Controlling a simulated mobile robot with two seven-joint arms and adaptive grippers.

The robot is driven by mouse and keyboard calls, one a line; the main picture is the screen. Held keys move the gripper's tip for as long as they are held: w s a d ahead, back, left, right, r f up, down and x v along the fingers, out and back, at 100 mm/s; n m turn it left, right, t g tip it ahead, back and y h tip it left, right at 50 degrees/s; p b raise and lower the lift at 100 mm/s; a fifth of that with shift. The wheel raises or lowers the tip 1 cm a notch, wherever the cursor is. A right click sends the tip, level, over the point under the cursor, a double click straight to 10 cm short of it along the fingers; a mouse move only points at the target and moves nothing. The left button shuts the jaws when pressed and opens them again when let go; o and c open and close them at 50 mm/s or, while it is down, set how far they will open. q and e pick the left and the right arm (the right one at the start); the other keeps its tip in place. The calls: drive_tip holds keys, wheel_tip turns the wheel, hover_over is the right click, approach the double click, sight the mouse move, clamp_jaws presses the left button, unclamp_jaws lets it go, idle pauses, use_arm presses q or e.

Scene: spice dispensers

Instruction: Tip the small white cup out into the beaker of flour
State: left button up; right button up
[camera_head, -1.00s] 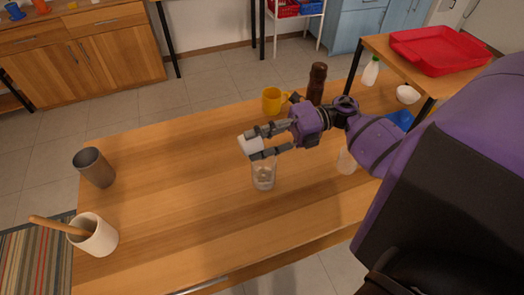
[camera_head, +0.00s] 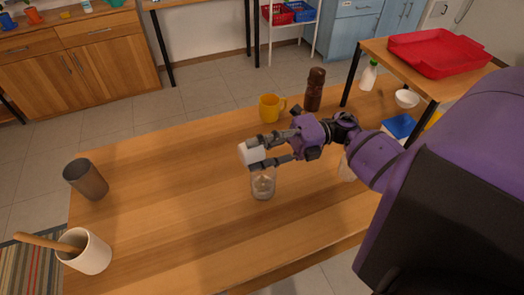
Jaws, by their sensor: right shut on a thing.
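My right gripper (camera_head: 268,151) is shut on the small white cup (camera_head: 250,154). The cup lies tilted on its side, with one end toward the left. It is held above the clear glass beaker (camera_head: 263,184), which stands upright on the wooden table (camera_head: 165,185). The beaker has something pale low inside, hard to make out. Whether anything is in the cup or falling from it cannot be told. My left gripper is not in view.
A yellow mug (camera_head: 269,109) and a brown bottle (camera_head: 314,90) stand behind the gripper. A grey tumbler (camera_head: 86,180) and a white crock (camera_head: 88,252) with a wooden handle stand at the left. Another clear vessel (camera_head: 346,168) is partly hidden by my arm. The table's left middle is clear.

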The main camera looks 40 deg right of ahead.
use_arm(q)
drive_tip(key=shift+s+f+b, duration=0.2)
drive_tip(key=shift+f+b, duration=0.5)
drive_tip(key=shift+b, duration=0.05)
use_arm(e)
drive_tip(key=shift+d+y, duration=0.25)
drive_tip(key=shift+y, duration=0.45)
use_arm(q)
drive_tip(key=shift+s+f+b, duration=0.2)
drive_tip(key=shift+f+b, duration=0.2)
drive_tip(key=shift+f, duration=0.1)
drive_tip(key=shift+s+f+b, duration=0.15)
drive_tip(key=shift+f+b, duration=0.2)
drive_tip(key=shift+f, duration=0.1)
use_arm(e)
drive_tip(key=shift+d+t+y, duration=0.1)
drive_tip(key=shift+t+y, duration=0.3)
drive_tip(key=shift+y, duration=0.2)
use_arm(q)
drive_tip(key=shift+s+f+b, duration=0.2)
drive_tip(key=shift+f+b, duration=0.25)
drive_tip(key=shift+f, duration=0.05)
use_arm(e)
drive_tip(key=shift+s+d+r+m+y, duration=0.1)
drive_tip(key=shift+d+r+m+y, duration=0.05)
drive_tip(key=shift+r+y, duration=0.3)
drive_tip(key=shift+d+r+m+y, duration=0.15)
drive_tip(key=shift+r+y, duration=0.15)
drive_tip(key=shift+y, duration=0.15)
drive_tip(key=shift+r, duration=0.3)
